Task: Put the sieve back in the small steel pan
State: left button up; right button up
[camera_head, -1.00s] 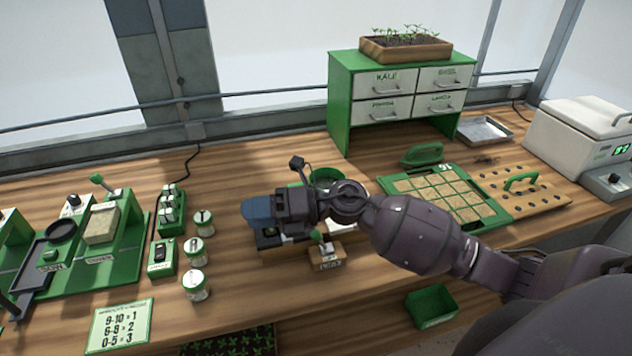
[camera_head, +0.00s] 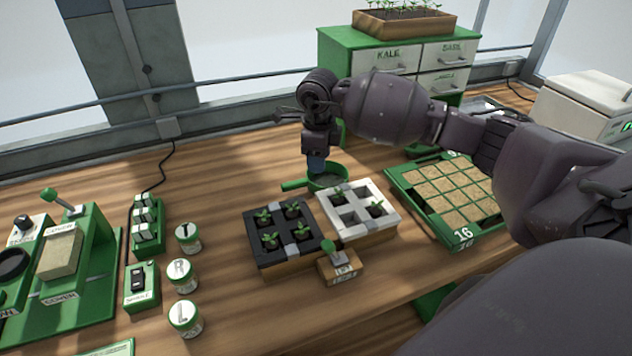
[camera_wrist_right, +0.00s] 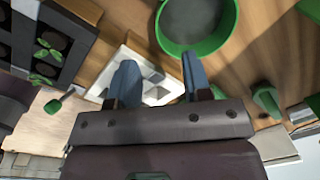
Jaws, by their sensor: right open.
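The sieve (camera_head: 327,182) is a round green-rimmed bowl with a grey mesh bottom and a green handle pointing left. It rests behind the seedling blocks, and its rim and mesh show in the right wrist view (camera_wrist_right: 197,22). My right gripper (camera_head: 316,166) points down right over the sieve's left rim, its blue fingers covering part of it. The right wrist view shows the two fingers (camera_wrist_right: 158,72) apart with nothing between them. The small steel pan (camera_head: 488,104) is at the back right, mostly hidden behind my right arm. My left gripper is out of view.
A black seedling block (camera_head: 282,236) and a white one (camera_head: 385,222) stand just in front of the sieve. A green tray of soil cells (camera_head: 410,190) is to the right. The drawer cabinet (camera_head: 340,62) stands behind. Labelled jars (camera_head: 183,277) stand left.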

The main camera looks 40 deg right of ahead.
aim_at(318, 194)
jog(key=f, duration=0.9)
jog(key=shift+w+d+f, duration=0.1)
jog(key=shift+w+f, duration=0.05)
jog(key=shift+w, duration=0.25)
grip_shut()
